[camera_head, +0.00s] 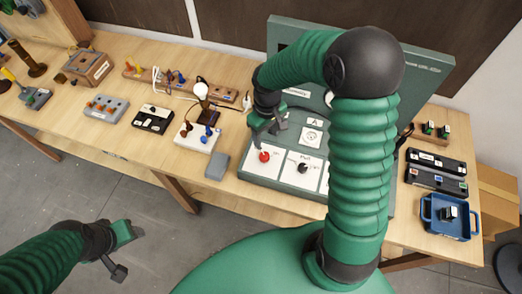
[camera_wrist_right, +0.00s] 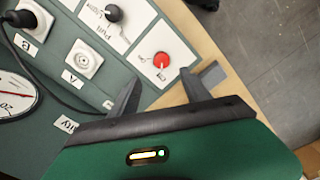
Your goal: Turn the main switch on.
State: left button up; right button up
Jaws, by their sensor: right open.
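A green control panel (camera_head: 250,176) lies on the table with white plates on its front edge. A red round knob (camera_head: 264,156) sits on the left plate and a black knob (camera_head: 303,168) on the plate to its right. My right gripper (camera_head: 265,130) is just above and behind the red knob. In the right wrist view my right gripper (camera_wrist_right: 157,85) is open and empty, with the red knob (camera_wrist_right: 161,60) just beyond its fingertips, apart. My left gripper (camera_head: 122,250) hangs at the lower left, away from the table.
A grey block (camera_head: 217,166) stands left of the panel. A blue tray (camera_head: 446,217) is at the right. My right arm hides the panel's right part.

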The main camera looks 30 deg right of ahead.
aim_at(264, 155)
jog(key=f, duration=0.3)
jog(key=f+p, duration=0.1)
jog(key=f, duration=0.7)
jog(key=shift+w+a+f, duration=0.1)
jog(key=shift+w+a, duration=0.15)
jog(key=shift+a, duration=0.15)
jog(key=shift+s+f, duration=0.1)
jog(key=shift+f, duration=0.15)
jog(key=shift+d, duration=0.15)
jog(key=shift+d, duration=0.1)
jog(key=shift+d+f, duration=0.1)
jog(key=c, duration=0.5)
grip_shut()
